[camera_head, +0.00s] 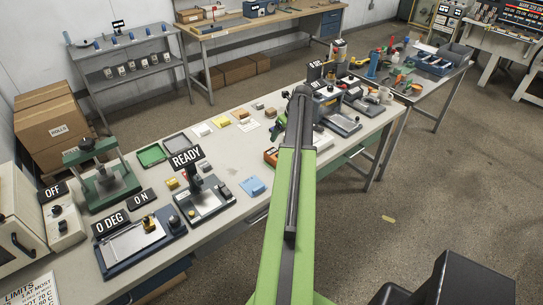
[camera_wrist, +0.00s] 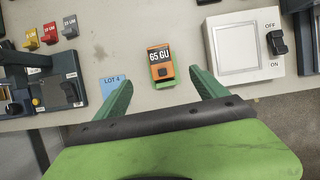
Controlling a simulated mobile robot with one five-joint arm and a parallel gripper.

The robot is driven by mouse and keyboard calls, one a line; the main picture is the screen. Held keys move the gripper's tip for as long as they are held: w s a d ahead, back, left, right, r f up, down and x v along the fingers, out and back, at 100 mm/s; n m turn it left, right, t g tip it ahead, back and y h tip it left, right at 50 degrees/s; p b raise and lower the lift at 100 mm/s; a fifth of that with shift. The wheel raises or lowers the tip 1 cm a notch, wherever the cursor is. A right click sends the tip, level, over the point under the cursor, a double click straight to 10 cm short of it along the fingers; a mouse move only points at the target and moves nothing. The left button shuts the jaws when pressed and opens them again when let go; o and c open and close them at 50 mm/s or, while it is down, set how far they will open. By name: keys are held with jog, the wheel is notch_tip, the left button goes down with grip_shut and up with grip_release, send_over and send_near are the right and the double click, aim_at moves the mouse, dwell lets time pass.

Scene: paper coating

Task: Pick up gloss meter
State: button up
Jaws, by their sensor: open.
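The gloss meter is a small orange block with a dark face and a "65 GU" label (camera_wrist: 162,72). It lies on the light grey bench top in the wrist view, just ahead of my gripper (camera_wrist: 160,82). The two green fingers are spread apart, one on each side of the meter's near end, with nothing held between them. In the head view a bit of orange (camera_head: 270,156) shows at the left of my arm, and the rest of that spot is hidden by the arm.
A blue "LOT 4" card (camera_wrist: 112,82) lies left of the meter. A white panel box (camera_wrist: 238,47) with an on/off switch stands close on the right. A dark instrument (camera_wrist: 55,92) and small coloured blocks (camera_wrist: 50,34) are at the left.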

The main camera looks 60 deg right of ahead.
aim_at(274, 153)
jog(key=b+x, duration=0.7)
jog(key=x, duration=0.1)
jog(key=b+x, duration=0.4)
jog(key=shift+s+d+f+b, duration=0.15)
jog(key=shift+s+f+b, duration=0.1)
jog(key=shift+b, duration=0.05)
jog(key=shift+r, duration=0.1)
jog(key=b+x, duration=0.5)
jog(key=shift+s+a+f, duration=0.3)
jog(key=shift+a, duration=0.05)
jog(key=shift+r, duration=0.2)
grip_shut()
jog(key=shift+r+p, duration=0.5)
jog(key=shift+p, duration=0.15)
notch_tip(274, 153, up, 4)
jog(key=p, duration=0.4)
jog(key=s+d+r+p, duration=0.2)
jog(key=s, duration=0.3)
jog(key=s+d+r+p, duration=0.2)
jog(key=s+d+p, duration=0.1)
jog(key=s, duration=0.2)
jog(key=shift+s+r, duration=0.2)
jog(key=shift+r, duration=0.2)
